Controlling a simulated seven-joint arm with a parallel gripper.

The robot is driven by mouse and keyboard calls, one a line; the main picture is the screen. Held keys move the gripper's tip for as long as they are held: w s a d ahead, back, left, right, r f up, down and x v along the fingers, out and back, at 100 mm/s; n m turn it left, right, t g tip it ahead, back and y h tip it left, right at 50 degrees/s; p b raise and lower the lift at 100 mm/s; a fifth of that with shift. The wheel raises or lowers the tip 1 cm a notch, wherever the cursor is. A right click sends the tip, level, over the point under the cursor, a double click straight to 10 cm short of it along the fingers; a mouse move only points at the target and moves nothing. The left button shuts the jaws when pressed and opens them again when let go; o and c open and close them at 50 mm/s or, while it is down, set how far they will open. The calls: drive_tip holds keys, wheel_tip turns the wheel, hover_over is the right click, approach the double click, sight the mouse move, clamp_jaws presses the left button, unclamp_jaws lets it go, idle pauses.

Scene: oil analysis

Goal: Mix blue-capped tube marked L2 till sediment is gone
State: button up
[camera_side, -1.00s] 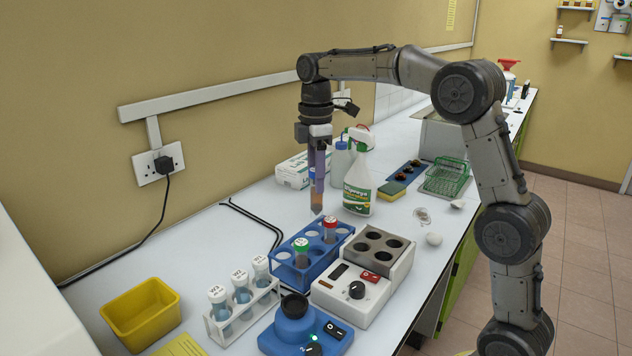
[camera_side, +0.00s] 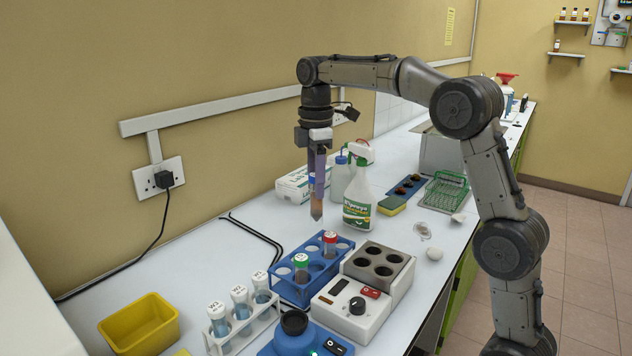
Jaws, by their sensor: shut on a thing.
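My gripper (camera_side: 316,165) is shut on a blue-capped tube (camera_side: 316,203) with orange-brown contents. The tube hangs upright in the air, tip down, above the blue rack and apart from it. Its label cannot be read, and the fingers hide part of its cap. The blue rack (camera_side: 312,287) holds a green-capped tube (camera_side: 301,268) and a red-capped tube (camera_side: 330,244), and other holes are empty. A blue mixer (camera_side: 293,345) with a dark round cup on top (camera_side: 294,322) stands at the front, with a small green light lit; the frame cuts off its lower part.
A white rack (camera_side: 245,333) with white-capped tubes stands left of the mixer. A block heater (camera_side: 362,303) with dark wells stands right of the blue rack. A yellow bin (camera_side: 140,325) is front left. A spray bottle (camera_side: 358,195) stands behind the tube. Black cables lie on the bench.

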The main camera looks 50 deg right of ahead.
clamp_jaws()
drive_tip(key=shift+s+a+f, duration=0.15)
drive_tip(key=shift+s+f, duration=0.1)
drive_tip(key=shift+f, duration=0.15)
drive_tip(key=s+a+n, duration=0.2)
drive_tip(key=s+a, duration=0.2)
drive_tip(key=a, duration=0.5)
drive_tip(key=s+a+n, duration=0.2)
drive_tip(key=s+a, duration=0.3)
drive_tip(key=a, duration=0.4)
wheel_tip(320, 180, down, 8)
drive_tip(key=shift+w+a+r+n, duration=0.15)
drive_tip(key=shift+w+a+n, duration=0.05)
drive_tip(key=shift+a+n, duration=0.1)
